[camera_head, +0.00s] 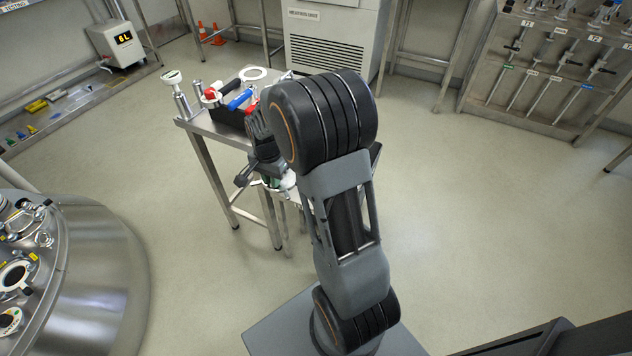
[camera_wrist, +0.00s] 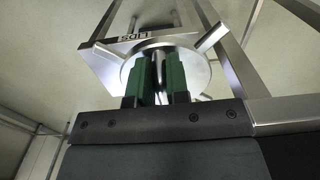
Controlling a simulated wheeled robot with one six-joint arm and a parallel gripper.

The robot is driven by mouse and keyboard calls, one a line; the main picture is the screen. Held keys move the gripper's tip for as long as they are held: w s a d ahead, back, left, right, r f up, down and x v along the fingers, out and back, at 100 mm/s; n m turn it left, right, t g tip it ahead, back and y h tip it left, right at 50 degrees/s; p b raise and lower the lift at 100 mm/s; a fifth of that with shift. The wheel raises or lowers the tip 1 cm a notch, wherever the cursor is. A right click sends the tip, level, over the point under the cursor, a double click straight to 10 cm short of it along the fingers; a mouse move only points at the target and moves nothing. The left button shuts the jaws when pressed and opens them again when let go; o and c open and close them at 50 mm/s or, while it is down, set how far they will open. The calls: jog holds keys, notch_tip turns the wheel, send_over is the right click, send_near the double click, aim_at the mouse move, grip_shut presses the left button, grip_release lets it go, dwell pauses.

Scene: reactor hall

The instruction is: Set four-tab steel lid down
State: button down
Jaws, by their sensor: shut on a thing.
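The four-tab steel lid (camera_wrist: 198,66) is a round shiny disc in the wrist view, with a flat tab sticking out at upper right and others partly hidden. My gripper (camera_wrist: 158,78) has green fingertips shut on the upright piece at the lid's middle. A steel plate (camera_wrist: 97,62) with a label that seems to read LIDS, upside down, shows just beyond the lid. I cannot tell whether the lid touches it. In the head view my gripper (camera_head: 262,178) is beside the steel table, and my arm hides much of it; a pale rim of the lid (camera_head: 286,181) shows there.
The steel table (camera_head: 205,127) carries a black box with red and blue handled items and a white ring (camera_head: 253,73). A large steel vessel (camera_head: 100,270) stands at lower left. A tool rack (camera_head: 540,75) is at the back right. The floor between is clear.

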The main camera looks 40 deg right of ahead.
jog(key=d+f, duration=0.1)
jog(key=d, duration=0.2)
jog(key=d+f+b, duration=0.1)
jog(key=d+f, duration=0.1)
jog(key=d, duration=0.1)
jog(key=d+f, duration=0.1)
jog(key=d, duration=0.2)
jog(key=shift+d+f+b, duration=0.15)
jog(key=shift+d+b, duration=0.05)
jog(key=shift+b, duration=0.2)
jog(key=d+f, duration=0.1)
jog(key=f, duration=0.1)
jog(key=d+f+b, duration=0.1)
jog(key=d+f, duration=0.1)
jog(key=shift+d+f, duration=0.15)
jog(key=shift+d, duration=0.1)
jog(key=shift+d+f, duration=0.15)
jog(key=shift+f, duration=0.05)
jog(key=shift+d+f+b, duration=0.15)
jog(key=shift+f+b, duration=0.15)
jog(key=shift+f, duration=0.6)
jog(key=shift+d+f+b, duration=0.1)
jog(key=shift+f+b, duration=0.2)
jog(key=shift+f, duration=0.55)
jog(key=shift+f, duration=0.1)
jog(key=c, duration=1.1)
grip_release()
